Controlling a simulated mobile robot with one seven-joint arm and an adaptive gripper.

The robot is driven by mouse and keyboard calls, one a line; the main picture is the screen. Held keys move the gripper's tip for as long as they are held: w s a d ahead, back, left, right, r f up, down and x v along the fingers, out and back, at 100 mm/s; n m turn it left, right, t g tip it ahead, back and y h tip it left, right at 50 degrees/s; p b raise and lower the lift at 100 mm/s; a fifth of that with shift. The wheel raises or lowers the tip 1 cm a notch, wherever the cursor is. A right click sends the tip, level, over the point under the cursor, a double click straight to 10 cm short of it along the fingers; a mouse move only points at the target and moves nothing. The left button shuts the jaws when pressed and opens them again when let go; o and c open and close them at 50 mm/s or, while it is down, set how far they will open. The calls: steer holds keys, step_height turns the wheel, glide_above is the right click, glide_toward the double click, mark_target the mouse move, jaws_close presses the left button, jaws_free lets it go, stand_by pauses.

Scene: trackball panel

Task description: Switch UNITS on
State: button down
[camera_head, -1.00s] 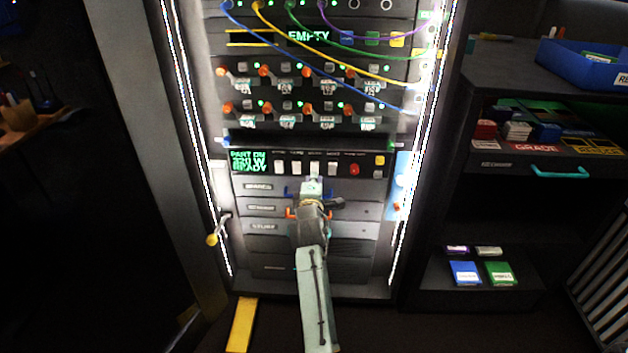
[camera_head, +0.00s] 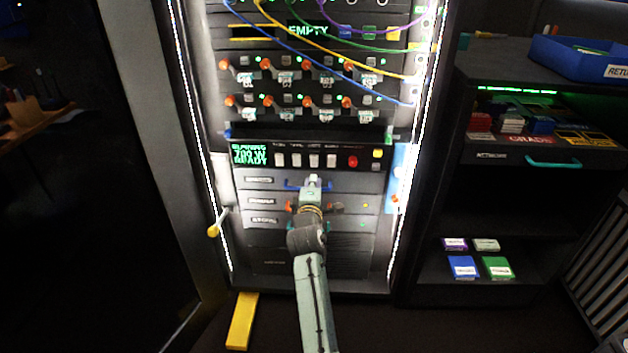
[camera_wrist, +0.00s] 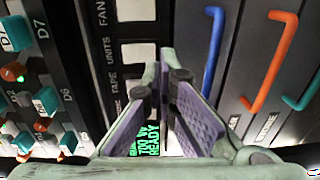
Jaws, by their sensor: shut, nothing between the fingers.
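The UNITS switch is a pale rocker (camera_wrist: 140,55) beside its UNITS label in the wrist view. In the head view it appears to be the third pale rocker (camera_head: 314,160) in the row on the black control strip. Its on or off position cannot be told. My gripper (camera_wrist: 165,68) is shut and empty, its fingertips close beside the UNITS rocker. Contact cannot be told. In the head view my gripper (camera_head: 313,179) is just below the switch row. The fingers hide much of the TAPE rocker in the wrist view.
The FAN rocker (camera_wrist: 137,10) is beside UNITS. A green-text display (camera_head: 249,155) is left of the row, and a red button (camera_head: 353,161) right of it. A blue handle (camera_wrist: 213,50) and orange handle (camera_wrist: 272,62) project from drawers below.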

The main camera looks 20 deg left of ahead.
steer(key=f+v, duration=0.1)
steer(key=v, duration=0.8)
steer(key=shift+f+b, duration=0.35)
steer(key=shift+b, duration=0.1)
